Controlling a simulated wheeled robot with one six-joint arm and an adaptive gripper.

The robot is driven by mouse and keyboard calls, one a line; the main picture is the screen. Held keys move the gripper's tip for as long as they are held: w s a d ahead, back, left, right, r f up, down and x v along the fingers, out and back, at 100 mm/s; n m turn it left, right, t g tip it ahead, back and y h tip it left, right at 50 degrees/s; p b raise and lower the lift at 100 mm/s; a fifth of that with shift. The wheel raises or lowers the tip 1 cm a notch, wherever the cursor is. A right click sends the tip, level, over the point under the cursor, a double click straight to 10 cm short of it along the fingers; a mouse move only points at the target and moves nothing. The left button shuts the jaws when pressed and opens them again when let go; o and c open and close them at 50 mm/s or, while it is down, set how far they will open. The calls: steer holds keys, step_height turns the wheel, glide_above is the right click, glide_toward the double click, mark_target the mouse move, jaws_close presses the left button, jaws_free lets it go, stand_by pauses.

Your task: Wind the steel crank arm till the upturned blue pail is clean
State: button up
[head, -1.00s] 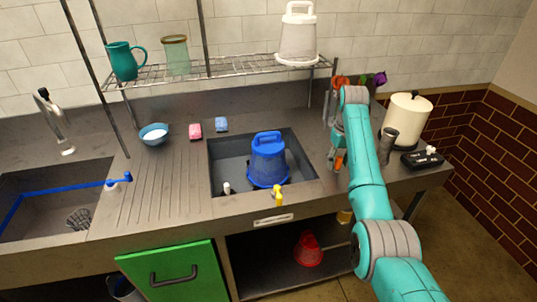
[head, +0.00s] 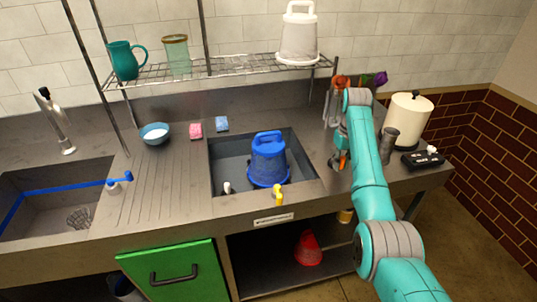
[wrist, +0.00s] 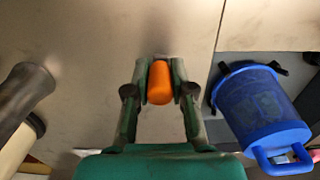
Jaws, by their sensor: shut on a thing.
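The blue pail (head: 268,162) sits upside down in the sunken basin (head: 226,160) at the middle of the counter. In the wrist view the pail (wrist: 262,105) is at the right, with darker patches on its side that I cannot clearly make out. My gripper (wrist: 160,84) is shut on an orange grip (wrist: 160,88), which I take for the crank's handle. In the head view the orange grip (head: 343,160) shows to the right of the basin, below my gripper. The steel crank arm itself is hidden or cannot be made out.
A yellow tap-like piece (head: 278,195) and a white nozzle (head: 227,187) are at the basin's front. A dark grinder (head: 388,145), a cream canister (head: 408,117) and a black box (head: 422,160) stand right of my arm. A wire shelf (head: 230,68) hangs above.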

steer(key=shift+w+d, duration=0.3)
steer(key=shift+d, duration=0.35)
steer(key=shift+w+d, duration=0.3)
steer(key=shift+d, duration=0.35)
steer(key=shift+w+d, duration=0.7)
steer(key=shift+w, duration=0.25)
steer(key=o, duration=0.8)
step_height(320, 180, up, 8)
steer(key=shift+f, duration=0.25)
steer(key=shift+s, duration=0.1)
